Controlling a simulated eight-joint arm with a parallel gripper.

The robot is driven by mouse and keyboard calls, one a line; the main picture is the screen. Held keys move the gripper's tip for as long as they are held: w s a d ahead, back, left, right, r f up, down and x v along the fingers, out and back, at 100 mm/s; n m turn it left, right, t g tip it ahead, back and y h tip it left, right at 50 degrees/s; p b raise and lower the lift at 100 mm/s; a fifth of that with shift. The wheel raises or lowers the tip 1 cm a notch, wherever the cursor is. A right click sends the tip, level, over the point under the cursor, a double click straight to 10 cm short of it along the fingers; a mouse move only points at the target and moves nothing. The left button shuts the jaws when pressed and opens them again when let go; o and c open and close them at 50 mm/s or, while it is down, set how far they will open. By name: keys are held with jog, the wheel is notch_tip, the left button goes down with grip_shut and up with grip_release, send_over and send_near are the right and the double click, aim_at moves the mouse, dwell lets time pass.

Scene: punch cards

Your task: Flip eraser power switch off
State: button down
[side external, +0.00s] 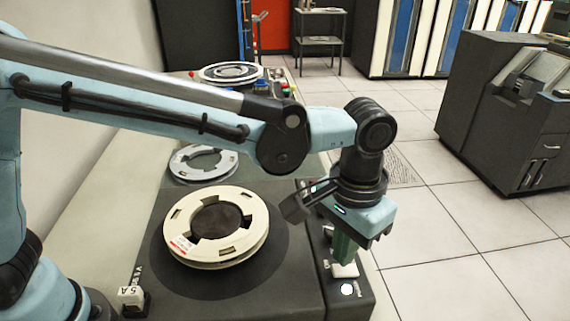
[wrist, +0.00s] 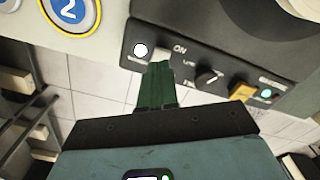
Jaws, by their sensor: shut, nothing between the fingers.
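The eraser (side external: 295,285) is a dark machine with a control strip along its right side. A white power switch (side external: 345,270) sits on the strip in the side view, close to the round white lamp. In the wrist view the strip (wrist: 215,58) carries an "ON" label, and the switch is mostly hidden by my fingers. My gripper (side external: 343,258) points down with its green fingers shut and empty, the tips at the switch. It also shows in the wrist view (wrist: 158,68), tips beside the "ON" label. I cannot tell whether the tips touch the switch, nor its position.
The white lamp (side external: 346,289) looks bright. A black knob (wrist: 208,77), an orange button (wrist: 242,91) and a teal light (wrist: 266,94) share the strip. A cream reel (side external: 215,228) lies on the eraser. Open tiled floor (side external: 440,260) lies to the right.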

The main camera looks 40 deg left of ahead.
jog(key=shift+f, duration=1.2)
dwell(1.2)
jog(key=shift+r, duration=3.5)
jog(key=a+r+n+t+h, duration=0.1)
jog(key=a+r+t, duration=0.15)
jog(key=a, duration=1.25)
jog(key=s+a+f+t, duration=0.1)
jog(key=a, duration=0.3)
jog(key=s+a+f+n+t, duration=0.1)
jog(key=s+a+f+t, duration=0.1)
jog(key=a, duration=0.3)
jog(key=s+a+f+n+t+y, duration=0.1)
jog(key=s+a+f, duration=0.1)
jog(key=a, duration=0.3)
jog(key=shift+t, duration=0.35)
jog(key=shift+d, duration=0.1)
jog(key=shift+w, duration=0.1)
